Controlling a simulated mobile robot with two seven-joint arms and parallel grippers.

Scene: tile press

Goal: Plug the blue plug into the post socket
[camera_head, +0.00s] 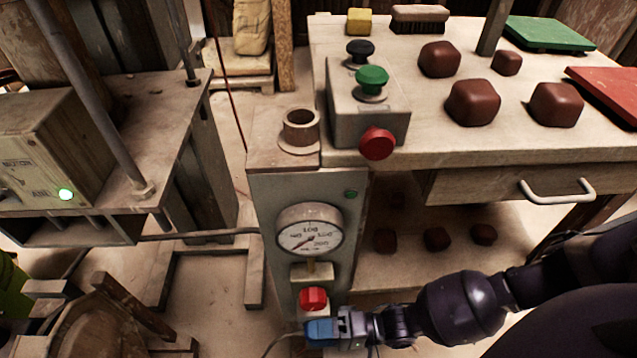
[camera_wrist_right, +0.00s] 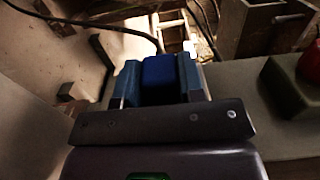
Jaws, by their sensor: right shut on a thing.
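My right gripper (camera_head: 340,328) is shut on the blue plug (camera_head: 319,332) at the bottom centre of the head view. In the right wrist view the plug (camera_wrist_right: 160,75) sits between the two fingers of the gripper (camera_wrist_right: 158,82). I cannot make out the socket opening. My left gripper is not in view.
A workbench (camera_head: 340,60) at the upper right holds a control box (camera_head: 345,110) with a green button, a red button and a black one, and several brown lumps. A drawer handle (camera_head: 557,191) sticks out. A grey machine box (camera_head: 50,150) with a lit green lamp stands left.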

